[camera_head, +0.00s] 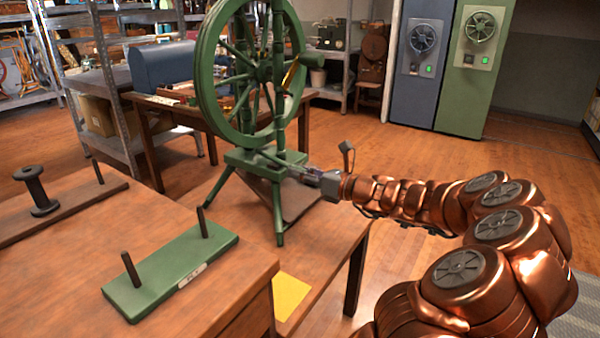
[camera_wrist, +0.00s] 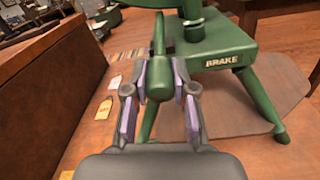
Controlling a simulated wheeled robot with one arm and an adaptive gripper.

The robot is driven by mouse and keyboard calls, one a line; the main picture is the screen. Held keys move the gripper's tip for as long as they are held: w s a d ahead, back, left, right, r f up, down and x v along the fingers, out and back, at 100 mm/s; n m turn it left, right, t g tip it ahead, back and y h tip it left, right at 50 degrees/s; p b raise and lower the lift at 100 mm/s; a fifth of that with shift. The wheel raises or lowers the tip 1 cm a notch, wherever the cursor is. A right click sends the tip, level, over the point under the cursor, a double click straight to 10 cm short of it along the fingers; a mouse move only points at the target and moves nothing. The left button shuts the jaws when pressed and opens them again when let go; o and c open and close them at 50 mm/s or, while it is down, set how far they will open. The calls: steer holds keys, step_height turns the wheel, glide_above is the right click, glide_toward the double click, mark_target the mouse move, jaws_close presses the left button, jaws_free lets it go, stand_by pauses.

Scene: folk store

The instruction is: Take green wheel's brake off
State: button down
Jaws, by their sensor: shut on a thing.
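The green spinning wheel (camera_head: 207,75) stands on its legs on a low wooden bench in the head view. Its green base block (camera_wrist: 222,46) bears the word BRAKE in the wrist view. A green brake lever (camera_wrist: 159,78) with a thick rounded end sticks out from beside the base toward me. My gripper (camera_head: 312,174) is at the side of the base, and it also shows in the wrist view (camera_wrist: 160,88). Its purple-padded fingers are shut on the lever's thick end, one on each side. The lever's far end is partly hidden by the base.
A wooden table (camera_head: 90,285) at the front left bears a green board with two pegs (camera_head: 175,270) and a dark spool (camera_head: 37,190). A yellow sheet (camera_head: 290,295) lies on the bench. Open floor (camera_head: 420,160) lies behind my arm.

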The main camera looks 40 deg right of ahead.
mark_target(299, 167)
steer(key=shift+r+p, duration=0.2)
steer(key=shift+p, duration=0.1)
steer(key=r+g+p, duration=0.1)
steer(key=p, duration=0.3)
steer(key=shift+r+p, duration=0.15)
steer(key=shift+p, duration=0.2)
steer(key=r+g+p, duration=0.1)
steer(key=p, duration=0.5)
steer(key=shift+r+h, duration=0.1)
steer(key=shift+h, duration=0.3)
steer(key=g+p, duration=0.1)
steer(key=p, duration=0.4)
steer(key=r+g+h+p, duration=0.1)
steer(key=g+p, duration=0.1)
steer(key=p, duration=0.3)
steer(key=shift+w+r+p, duration=0.1)
steer(key=shift+r+p, duration=0.2)
steer(key=shift+p, duration=0.6)
steer(key=shift+w+a+g+p, duration=0.1)
steer(key=shift+g+p, duration=0.5)
steer(key=shift+p, duration=0.65)
steer(key=c, duration=1)
jaws_free()
steer(key=shift+o, duration=0.3)
